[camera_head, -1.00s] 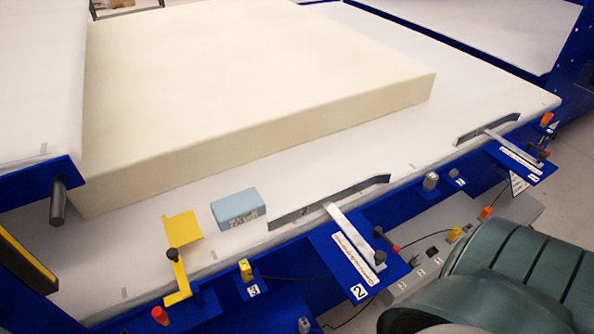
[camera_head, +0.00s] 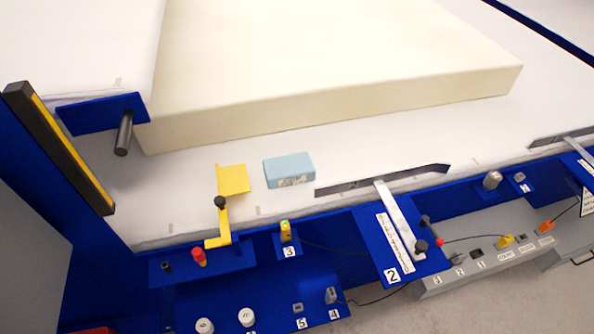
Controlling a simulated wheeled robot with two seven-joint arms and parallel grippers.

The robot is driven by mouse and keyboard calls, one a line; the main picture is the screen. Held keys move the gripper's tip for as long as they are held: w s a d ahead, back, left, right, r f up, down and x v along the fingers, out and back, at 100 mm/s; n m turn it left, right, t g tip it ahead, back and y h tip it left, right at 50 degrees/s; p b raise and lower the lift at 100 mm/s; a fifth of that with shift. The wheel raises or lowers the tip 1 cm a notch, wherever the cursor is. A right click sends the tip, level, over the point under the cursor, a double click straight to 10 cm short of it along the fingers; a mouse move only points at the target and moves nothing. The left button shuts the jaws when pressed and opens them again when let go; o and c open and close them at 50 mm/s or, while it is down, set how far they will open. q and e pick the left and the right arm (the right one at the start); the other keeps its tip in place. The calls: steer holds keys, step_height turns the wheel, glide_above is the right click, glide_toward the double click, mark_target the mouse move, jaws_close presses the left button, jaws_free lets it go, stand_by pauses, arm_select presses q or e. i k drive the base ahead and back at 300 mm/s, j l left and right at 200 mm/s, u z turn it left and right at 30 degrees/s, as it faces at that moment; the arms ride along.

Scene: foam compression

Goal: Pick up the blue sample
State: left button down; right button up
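The blue sample (camera_head: 289,169) is a small light-blue block with a printed label on its front face. It lies on the white bed (camera_head: 400,150) of the machine, in front of the large cream foam block (camera_head: 330,105) and apart from it. A yellow bracket (camera_head: 232,179) is just to its left, and a dark slotted guide strip (camera_head: 383,180) starts to its right. Neither of my grippers shows in the head view.
Along the bed's front edge are a black-knobbed yellow lever (camera_head: 220,228), a red button (camera_head: 199,257), a blue plate marked 2 (camera_head: 385,245) with a metal arm, and a grey control box (camera_head: 490,262). A black-and-yellow bar (camera_head: 60,148) stands at the left. The bed around the sample is mostly clear.

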mark_target(288, 170)
steer(key=l, duration=1.7)
